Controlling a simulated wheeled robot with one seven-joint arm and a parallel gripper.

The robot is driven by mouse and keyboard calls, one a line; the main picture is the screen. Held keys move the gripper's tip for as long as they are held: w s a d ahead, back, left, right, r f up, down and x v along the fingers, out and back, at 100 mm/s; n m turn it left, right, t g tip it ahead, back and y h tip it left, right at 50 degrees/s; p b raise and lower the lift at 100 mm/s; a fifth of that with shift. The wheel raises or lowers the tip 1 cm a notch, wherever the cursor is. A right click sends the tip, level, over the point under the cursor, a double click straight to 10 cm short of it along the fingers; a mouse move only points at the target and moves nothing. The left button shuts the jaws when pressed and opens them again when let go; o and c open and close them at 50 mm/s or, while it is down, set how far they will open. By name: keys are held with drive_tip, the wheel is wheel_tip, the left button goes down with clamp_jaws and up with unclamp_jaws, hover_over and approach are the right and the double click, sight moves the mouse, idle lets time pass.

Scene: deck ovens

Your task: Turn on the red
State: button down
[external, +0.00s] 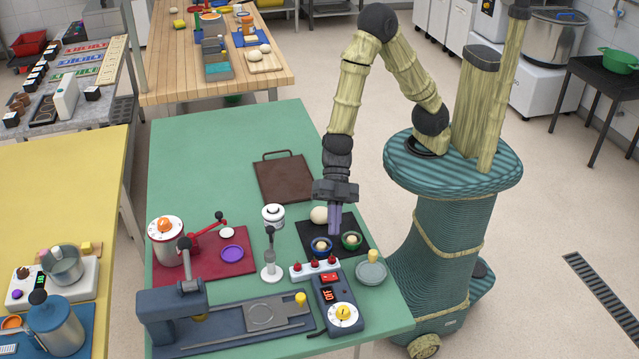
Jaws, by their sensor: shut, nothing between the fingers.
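A dark blue control box (337,297) stands at the front right of the green table. It has a red switch (329,277) at its top, a small dark display with red lettering (327,295) that seems to read OFF, and a white dial with a yellow knob (343,313). Beside its upper left is a white strip (316,270) with red knobs (313,265). My gripper (335,230) points down with its purple fingers shut and empty. It is above the black mat area, behind the control box and apart from the red switch.
A grey-blue press (225,322) and a white stand (270,262) lie left. The table's back left is clear.

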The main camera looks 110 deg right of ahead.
sight(333, 280)
drive_tip(key=x, duration=0.6)
drive_tip(key=shift+a+f, duration=0.1)
drive_tip(key=f, duration=0.2)
drive_tip(key=w+f, duration=0.1)
drive_tip(key=shift+w+a, duration=0.1)
drive_tip(key=shift+a, duration=0.15)
drive_tip(key=shift+w+f, duration=0.25)
drive_tip(key=shift+f, duration=0.35)
drive_tip(key=shift+w+r+p, duration=0.1)
drive_tip(key=shift+p, duration=0.55)
drive_tip(key=shift+f, duration=0.25)
drive_tip(key=shift+s+b, duration=0.55)
drive_tip(key=shift+s, duration=0.3)
